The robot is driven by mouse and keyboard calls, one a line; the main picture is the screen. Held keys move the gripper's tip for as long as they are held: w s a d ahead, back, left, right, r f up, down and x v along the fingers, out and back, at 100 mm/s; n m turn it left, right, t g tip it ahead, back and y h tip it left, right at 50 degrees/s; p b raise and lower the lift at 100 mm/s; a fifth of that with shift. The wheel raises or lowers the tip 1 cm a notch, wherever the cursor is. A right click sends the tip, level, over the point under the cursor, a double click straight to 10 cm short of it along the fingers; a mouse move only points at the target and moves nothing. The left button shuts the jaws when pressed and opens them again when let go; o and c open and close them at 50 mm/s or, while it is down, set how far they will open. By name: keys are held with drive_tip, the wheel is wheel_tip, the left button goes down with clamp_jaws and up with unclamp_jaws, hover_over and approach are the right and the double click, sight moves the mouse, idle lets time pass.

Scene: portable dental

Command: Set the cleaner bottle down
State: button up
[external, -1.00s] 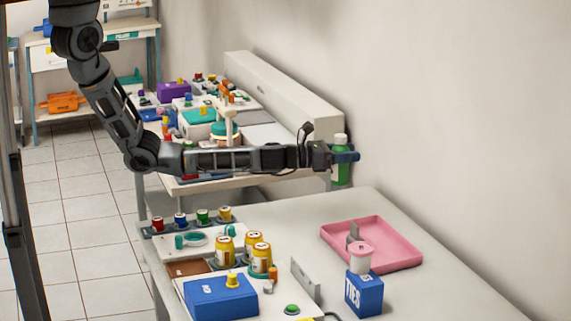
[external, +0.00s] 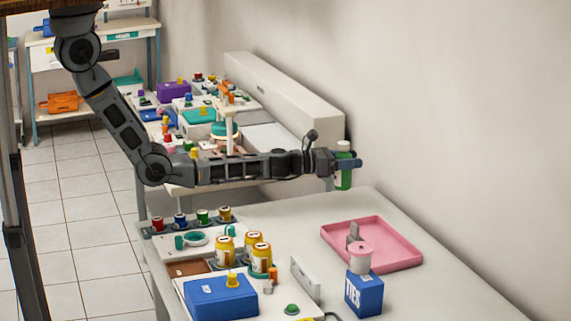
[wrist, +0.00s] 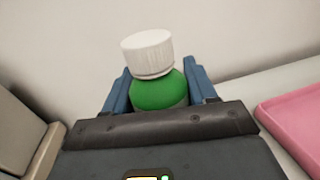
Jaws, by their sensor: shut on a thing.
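The cleaner bottle (external: 343,178) is green with a white cap. In the external view it is upright or nearly so, near the wall and by the far edge of the near table (external: 310,206). My gripper (external: 347,163) is shut on it just below the cap. In the wrist view the bottle's white cap and green shoulder (wrist: 158,93) stand between the two blue fingers of my gripper (wrist: 158,90). The bottle's lower end shows just above the tabletop's far edge in the picture; I cannot tell whether it touches anything.
A pink tray (external: 398,258) lies to the right, and shows in the wrist view (wrist: 295,118). A blue TIES box (external: 364,294) stands before it. Several jars and a blue box (external: 220,300) fill the left front. The table's far part is bare. A long pale housing (external: 290,95) stands behind.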

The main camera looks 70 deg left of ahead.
drive_tip(key=f+b, duration=0.3)
drive_tip(key=a+f+b, duration=0.1)
drive_tip(key=shift+w+a+f, duration=0.1)
drive_tip(key=shift+w+f, duration=0.2)
drive_tip(key=shift+w, duration=0.1)
drive_tip(key=shift+f+b, duration=0.25)
drive_tip(key=shift+b, duration=0.15)
drive_tip(key=o, duration=1.2)
